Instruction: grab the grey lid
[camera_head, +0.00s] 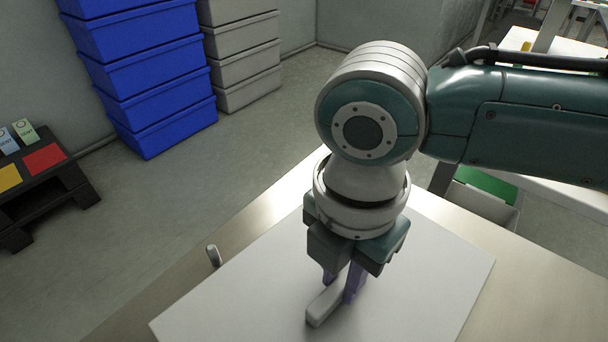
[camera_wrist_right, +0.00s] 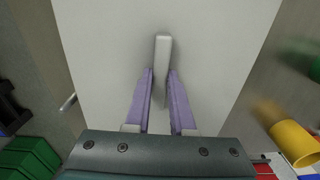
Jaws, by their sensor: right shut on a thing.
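The grey lid (camera_head: 250,290) is a wide, pale flat panel with a bar handle (camera_head: 324,304) on top. It lies over a metal surface, and I cannot tell whether it is touching or slightly raised. My right gripper (camera_head: 342,288) points down at the handle, its purple fingers on either side of it. In the right wrist view the fingers (camera_wrist_right: 162,78) are closed on the handle (camera_wrist_right: 163,48), with the lid (camera_wrist_right: 105,35) spread out below. My left gripper is in neither view.
A small metal knob (camera_head: 213,256) stands just beside the lid's left edge. Blue crates (camera_head: 155,75) and grey crates (camera_head: 243,55) are stacked at the back. A low black rack (camera_head: 45,195) stands at the left. Open floor lies between. A yellow cylinder (camera_wrist_right: 295,143) shows in the wrist view.

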